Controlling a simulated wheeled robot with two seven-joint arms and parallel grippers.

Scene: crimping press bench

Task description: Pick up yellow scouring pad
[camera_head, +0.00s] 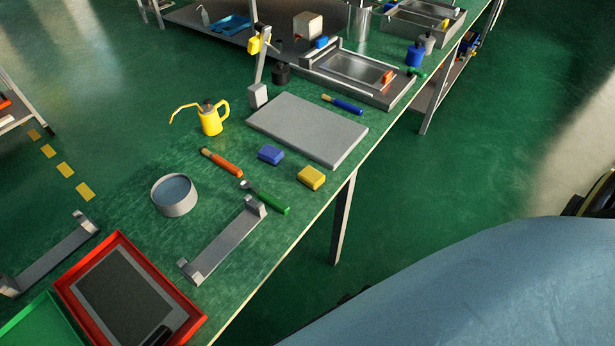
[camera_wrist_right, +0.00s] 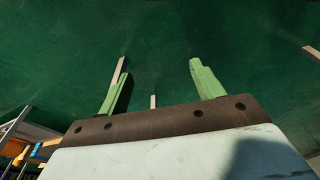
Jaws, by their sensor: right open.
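The yellow scouring pad (camera_head: 311,177) lies flat on the green bench top, close to the bench's front edge. A blue pad (camera_head: 270,155) lies just to its left, apart from it. In the right wrist view my right gripper (camera_wrist_right: 158,75) is open, its two green fingers spread with nothing between them. That view shows green floor beyond the fingers and no yellow pad. My right gripper does not show in the head view, and my left gripper is in neither view.
A grey plate (camera_head: 307,130) lies behind the pads. A green-handled tool (camera_head: 265,197), an orange-handled tool (camera_head: 222,162) and a grey bracket (camera_head: 222,243) lie to the left. A yellow oil can (camera_head: 211,118) and a round bowl (camera_head: 174,195) stand farther left.

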